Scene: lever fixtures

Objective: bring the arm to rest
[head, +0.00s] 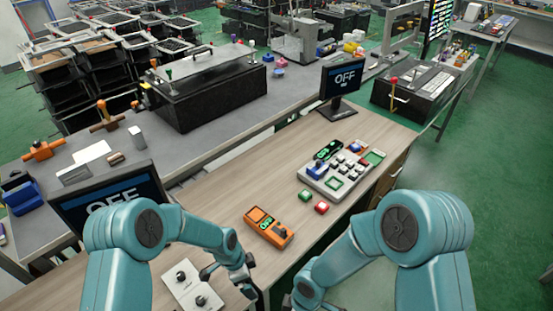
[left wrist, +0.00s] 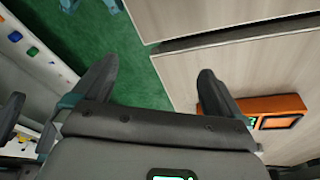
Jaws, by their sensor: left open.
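My left gripper (head: 230,276) is low over the front of the wooden desk (head: 225,195), beside a pale panel with dark knobs (head: 182,276). It also shows in the left wrist view (left wrist: 155,74), with its two dark fingers spread wide and nothing between them. An orange handheld meter (head: 268,227) lies on the desk beyond it; its orange case also shows right of the fingers in the left wrist view (left wrist: 265,110). My right arm reaches in from the right, and its gripper (head: 292,301) is only partly seen at the bottom edge, so its jaws are unclear.
A monitor reading OFF (head: 342,82) stands at the desk's back, another (head: 110,200) at the left. A button console (head: 341,168), a green button (head: 305,196) and a red button (head: 321,208) are at the right. Green floor (head: 450,180) lies beyond the desk's right edge.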

